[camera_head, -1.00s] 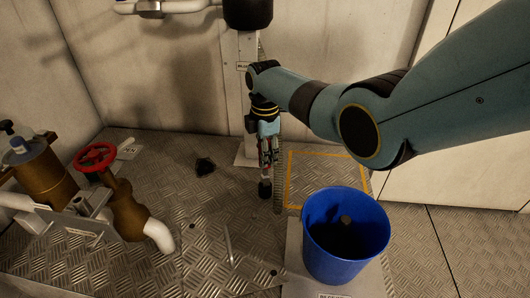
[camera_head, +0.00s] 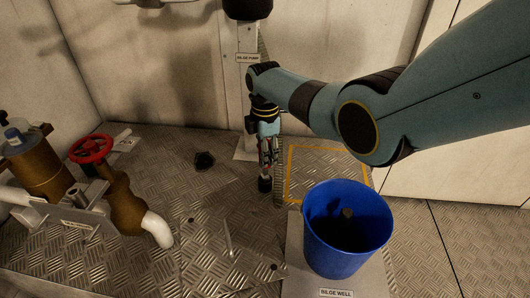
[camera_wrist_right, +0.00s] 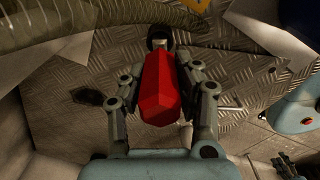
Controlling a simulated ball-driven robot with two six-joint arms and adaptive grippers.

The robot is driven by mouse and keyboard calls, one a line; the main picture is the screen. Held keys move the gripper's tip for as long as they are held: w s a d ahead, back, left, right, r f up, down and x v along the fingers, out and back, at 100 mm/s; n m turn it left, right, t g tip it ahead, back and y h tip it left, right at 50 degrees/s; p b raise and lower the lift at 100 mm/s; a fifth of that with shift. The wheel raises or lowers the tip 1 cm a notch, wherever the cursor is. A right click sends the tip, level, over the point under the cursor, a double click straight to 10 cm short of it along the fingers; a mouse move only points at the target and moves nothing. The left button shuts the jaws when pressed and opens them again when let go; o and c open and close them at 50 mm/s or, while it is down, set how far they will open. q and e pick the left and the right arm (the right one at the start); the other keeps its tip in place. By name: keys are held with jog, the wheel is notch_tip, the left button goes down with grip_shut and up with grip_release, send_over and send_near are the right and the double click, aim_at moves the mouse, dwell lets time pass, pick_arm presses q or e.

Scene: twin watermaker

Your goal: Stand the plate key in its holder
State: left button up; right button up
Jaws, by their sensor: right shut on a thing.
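My right gripper (camera_head: 268,152) hangs low over the tread-plate floor, in front of the pump post. It is shut on a red faceted handle, which I take for the plate key (camera_wrist_right: 160,88). In the right wrist view the handle lies between the two fingers, with a dark rounded end (camera_wrist_right: 159,38) beyond it. In the head view a dark end (camera_head: 265,184) shows below the fingers. Whether it touches the floor I cannot tell. I cannot make out a holder for certain.
A blue bucket (camera_head: 318,240) stands at the front right, by the bilge well label (camera_head: 336,293). A yellow-outlined floor square (camera_head: 330,166) lies behind it. A red-wheeled valve (camera_head: 91,149) stands left.

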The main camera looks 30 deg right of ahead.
jog(key=shift+f+b, duration=0.3)
jog(key=shift+f, duration=0.25)
jog(key=o, duration=1)
jog(key=shift+o, duration=0.2)
notch_tip(320, 180, up, 12)
jog(key=shift+r, duration=0.1)
